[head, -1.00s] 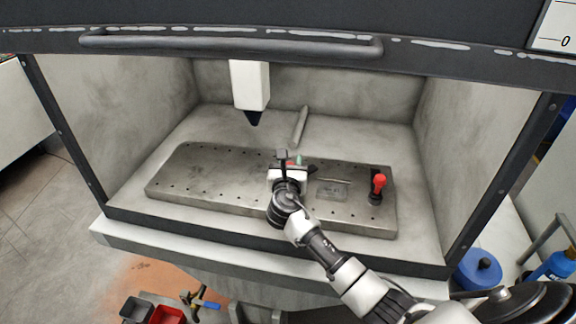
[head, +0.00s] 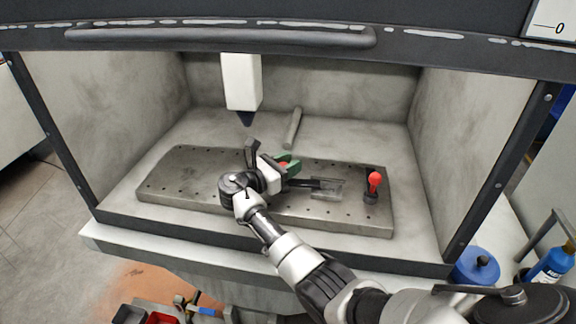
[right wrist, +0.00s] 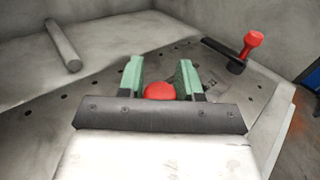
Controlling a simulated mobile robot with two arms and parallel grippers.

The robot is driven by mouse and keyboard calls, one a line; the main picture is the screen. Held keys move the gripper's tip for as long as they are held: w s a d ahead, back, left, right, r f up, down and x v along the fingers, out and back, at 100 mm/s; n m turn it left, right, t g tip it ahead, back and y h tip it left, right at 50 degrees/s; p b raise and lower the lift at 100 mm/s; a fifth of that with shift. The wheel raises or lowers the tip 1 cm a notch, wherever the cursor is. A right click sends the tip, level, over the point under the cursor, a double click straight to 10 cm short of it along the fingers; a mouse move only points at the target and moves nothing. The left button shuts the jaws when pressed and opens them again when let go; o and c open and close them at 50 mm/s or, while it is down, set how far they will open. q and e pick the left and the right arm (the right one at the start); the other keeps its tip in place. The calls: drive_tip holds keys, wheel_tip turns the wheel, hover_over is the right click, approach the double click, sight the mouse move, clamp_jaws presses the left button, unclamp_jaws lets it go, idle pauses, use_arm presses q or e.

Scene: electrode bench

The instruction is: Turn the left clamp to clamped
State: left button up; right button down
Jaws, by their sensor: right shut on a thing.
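The left clamp's red knob (head: 283,166) sits between the green fingertips of my right gripper (head: 289,164). In the right wrist view the red knob (right wrist: 160,91) shows between the two green fingers (right wrist: 160,80), and the gripper is shut on it. The clamp's dark arm (head: 318,184) points right, its end at the clear plate (head: 327,190); whether it touches the plate I cannot tell. My gripper hides the clamp's base. My left gripper is not in view.
The right clamp with a red knob (head: 374,180) stands at the metal bed's right end. A white tool head (head: 241,82) hangs above the bed (head: 185,165). A grey rod (head: 292,128) lies behind. The bed's left part is clear.

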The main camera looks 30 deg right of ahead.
drive_tip(key=shift+s+m+g, duration=0.1)
drive_tip(key=shift+m+g, duration=0.4)
drive_tip(key=shift+g, duration=0.3)
drive_tip(key=c, duration=0.8)
unclamp_jaws()
drive_tip(key=a+b, duration=0.1)
drive_tip(key=a, duration=0.2)
drive_tip(key=a+b, duration=0.1)
drive_tip(key=a, duration=0.2)
drive_tip(key=a+b, duration=0.1)
drive_tip(key=a, duration=0.2)
drive_tip(key=shift+s+a+f, duration=0.15)
drive_tip(key=shift+s+a, duration=0.1)
drive_tip(key=shift+a, duration=0.65)
drive_tip(key=shift+s, duration=0.1)
